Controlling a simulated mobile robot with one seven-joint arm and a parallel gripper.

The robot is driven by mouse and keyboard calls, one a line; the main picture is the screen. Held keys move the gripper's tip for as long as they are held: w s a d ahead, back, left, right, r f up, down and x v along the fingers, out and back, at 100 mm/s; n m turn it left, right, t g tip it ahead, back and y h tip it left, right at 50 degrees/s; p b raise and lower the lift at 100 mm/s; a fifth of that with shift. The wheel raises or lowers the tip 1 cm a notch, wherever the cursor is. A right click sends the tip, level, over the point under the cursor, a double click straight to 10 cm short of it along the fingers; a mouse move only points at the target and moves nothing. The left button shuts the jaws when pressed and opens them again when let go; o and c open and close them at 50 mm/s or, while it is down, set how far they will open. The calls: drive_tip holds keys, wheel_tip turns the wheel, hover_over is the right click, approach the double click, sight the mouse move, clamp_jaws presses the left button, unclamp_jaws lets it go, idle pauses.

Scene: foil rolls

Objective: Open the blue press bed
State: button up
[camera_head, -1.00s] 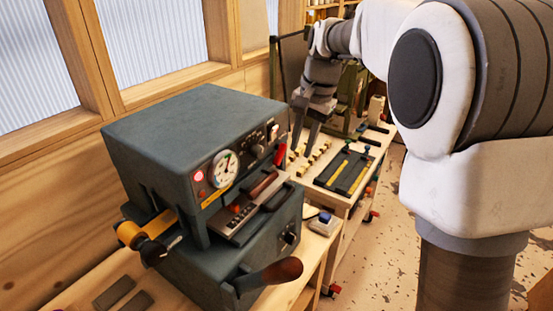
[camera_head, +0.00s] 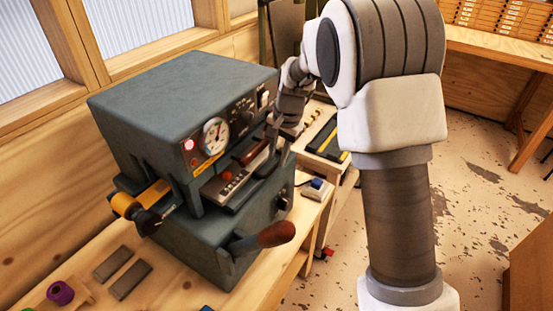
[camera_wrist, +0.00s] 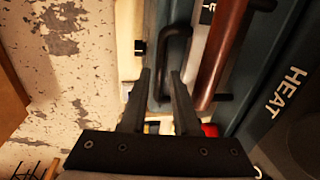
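The blue-grey press (camera_head: 185,95) stands on the wooden bench, its bed (camera_head: 232,185) at the front below the dial. In the wrist view a black loop handle (camera_wrist: 160,65) sticks out from the blue front, beside a brown wooden grip (camera_wrist: 220,55). My gripper (camera_wrist: 160,73) is open, its two dark fingers apart. Its fingertips are at the black handle; the handle's outer bar shows between them, and I cannot tell whether they touch it. In the head view my gripper (camera_head: 278,150) is at the press's right front, partly hiding the handle.
A lever with a brown grip (camera_head: 276,234) juts from the press's lower front. An orange roll (camera_head: 140,202) sits at its left side. Two grey bars (camera_head: 121,271) and a purple roll (camera_head: 60,292) lie on the bench. The floor to the right is open.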

drive_tip(key=shift+w+a+f, duration=0.1)
drive_tip(key=shift+a+f, duration=0.05)
drive_tip(key=shift+f, duration=0.85)
clamp_jaws()
idle(0.8)
